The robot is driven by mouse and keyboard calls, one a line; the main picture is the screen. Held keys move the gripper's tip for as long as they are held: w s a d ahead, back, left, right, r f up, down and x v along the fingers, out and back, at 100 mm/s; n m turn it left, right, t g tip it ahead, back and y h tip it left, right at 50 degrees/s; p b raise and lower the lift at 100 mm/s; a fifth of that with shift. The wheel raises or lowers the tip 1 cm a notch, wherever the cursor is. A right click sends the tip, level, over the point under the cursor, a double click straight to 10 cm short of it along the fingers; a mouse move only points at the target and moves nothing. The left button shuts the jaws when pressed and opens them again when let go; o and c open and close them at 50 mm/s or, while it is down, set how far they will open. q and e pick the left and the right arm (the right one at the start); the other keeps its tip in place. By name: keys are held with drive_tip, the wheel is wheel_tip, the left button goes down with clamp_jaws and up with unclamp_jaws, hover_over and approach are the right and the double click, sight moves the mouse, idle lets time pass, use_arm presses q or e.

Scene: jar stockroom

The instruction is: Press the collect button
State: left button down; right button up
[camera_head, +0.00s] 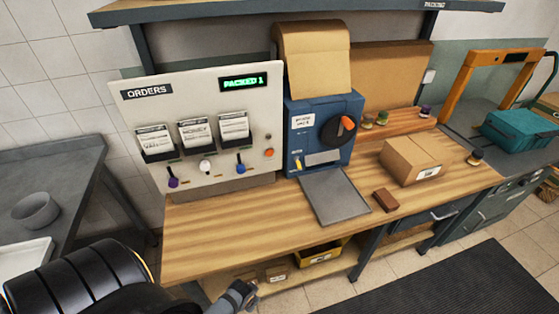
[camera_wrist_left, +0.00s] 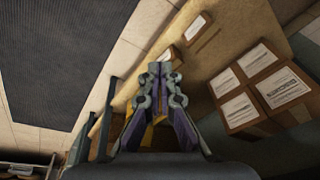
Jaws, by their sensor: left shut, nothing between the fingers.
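The white orders panel (camera_head: 215,85) stands at the back left of the wooden bench. An orange round button (camera_head: 269,152) sits at the panel's right edge, under a small dark knob (camera_head: 268,136); I cannot read any label by it. A green display (camera_head: 243,82) reads "PACKED 1". My left gripper (camera_head: 243,292) is at the bottom of the head view, low in front of the bench's front edge and well apart from the button. In the left wrist view the left gripper (camera_wrist_left: 160,70) has its fingers together, with nothing between them. My right gripper is not in view.
The panel has three card holders with levers below. A blue machine (camera_head: 300,120) with a crank and grey plate (camera_head: 335,196) stands beside it. A cardboard box (camera_head: 413,160) and brown block (camera_head: 385,200) lie right. Labelled boxes (camera_wrist_left: 240,108) show in the wrist view. The bench's front left is clear.

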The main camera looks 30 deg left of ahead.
use_arm(q)
drive_tip(key=w+d+r+t+p, duration=0.1)
drive_tip(key=w+r, duration=0.3)
drive_tip(key=r, duration=0.5)
drive_tip(key=w+d+r+n+t+h+p, duration=0.1)
drive_tip(key=w+r+t, duration=0.15)
drive_tip(key=r, duration=0.55)
drive_tip(key=w+d+r+t+p, duration=0.1)
drive_tip(key=w+r, duration=0.4)
drive_tip(key=r, duration=0.4)
drive_tip(key=w+r+n+t+h, duration=0.1)
drive_tip(key=w+r+n+t, duration=0.25)
drive_tip(key=w+t, duration=0.45)
drive_tip(key=w+a+r+n+t+y, duration=0.2)
drive_tip(key=w+a+r+n+t, duration=0.2)
drive_tip(key=a, duration=0.5)
drive_tip(key=w+r+n, duration=0.1)
drive_tip(key=w+n, duration=0.1)
drive_tip(key=w, duration=0.1)
drive_tip(key=shift+w+r+n+y+p, duration=0.25)
drive_tip(key=shift+w+n+y+p, duration=0.05)
drive_tip(key=shift+w+n+p, duration=0.1)
